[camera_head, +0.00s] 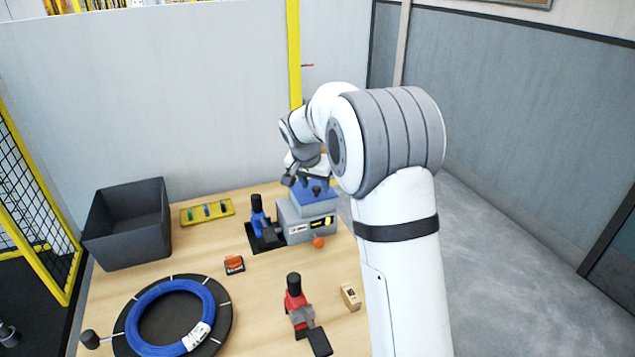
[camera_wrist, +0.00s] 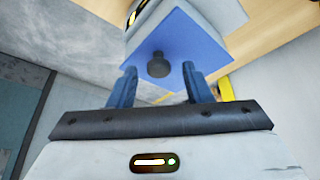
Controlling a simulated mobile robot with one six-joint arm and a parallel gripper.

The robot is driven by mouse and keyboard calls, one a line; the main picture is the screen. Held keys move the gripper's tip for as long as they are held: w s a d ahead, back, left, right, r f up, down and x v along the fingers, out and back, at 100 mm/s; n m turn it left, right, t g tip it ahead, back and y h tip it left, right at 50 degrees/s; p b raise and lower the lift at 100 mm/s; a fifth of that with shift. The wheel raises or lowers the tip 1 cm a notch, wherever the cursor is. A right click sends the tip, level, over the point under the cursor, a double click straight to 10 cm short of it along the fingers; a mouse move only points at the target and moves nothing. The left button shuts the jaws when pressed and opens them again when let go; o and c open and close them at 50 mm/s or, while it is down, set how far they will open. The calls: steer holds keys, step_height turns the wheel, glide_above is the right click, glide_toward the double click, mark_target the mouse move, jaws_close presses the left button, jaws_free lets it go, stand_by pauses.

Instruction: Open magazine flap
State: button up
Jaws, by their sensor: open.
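The magazine is a grey box-shaped machine (camera_head: 308,222) at the back right of the table. Its blue flap (camera_head: 327,197) lies on top and looks shut. The flap also fills the upper middle of the wrist view (camera_wrist: 190,48). A dark round knob (camera_wrist: 158,65) sticks out of the flap. My gripper (camera_wrist: 158,72) is open and empty, with one finger on each side of the knob in the wrist view. I cannot tell whether the fingers reach around it or stop short. In the head view my gripper (camera_head: 308,182) is just above the flap.
A blue-handled tool (camera_head: 257,215) stands close left of the machine, with an orange ball (camera_head: 318,242) in front. A red-handled tool (camera_head: 294,290), a blue coil (camera_head: 142,302), a dark bin (camera_head: 128,225) and a yellow tray (camera_head: 207,211) are on the table. A wall stands behind.

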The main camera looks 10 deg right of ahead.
jaws_close()
stand_by(0.5)
